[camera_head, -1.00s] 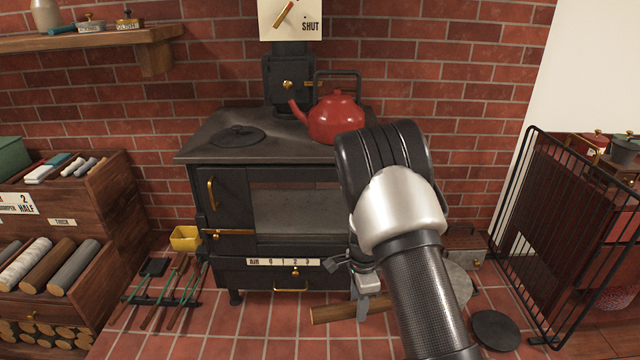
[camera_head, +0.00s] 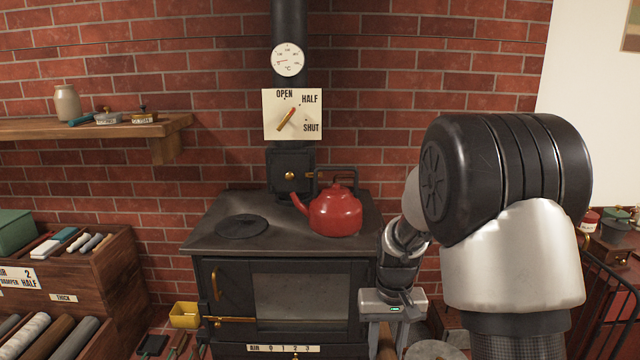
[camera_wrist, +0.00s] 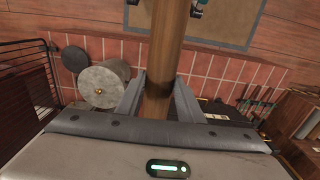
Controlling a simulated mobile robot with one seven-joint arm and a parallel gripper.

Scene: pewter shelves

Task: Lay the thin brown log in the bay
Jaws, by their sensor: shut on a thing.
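My gripper (camera_head: 385,350) is low in the head view, in front of the stove's right side. In the wrist view its two fingers (camera_wrist: 157,100) are shut on the thin brown log (camera_wrist: 168,40), which runs from between them to the top edge. In the head view only a small part of the log shows between the fingers. The black stove (camera_head: 225,275) has a wide panel or opening (camera_head: 300,297) in its front. A wooden rack (camera_head: 110,285) at left holds logs under a THICK label (camera_head: 63,298). I cannot tell which place is the bay.
A red kettle (camera_head: 336,212) stands on the stovetop beside a round black lid (camera_head: 241,226). A yellow box (camera_head: 185,315) is on the floor left of the stove. In the wrist view a grey drum (camera_wrist: 103,85) and black bars (camera_wrist: 30,75) are at left, fire tools (camera_wrist: 258,100) at right.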

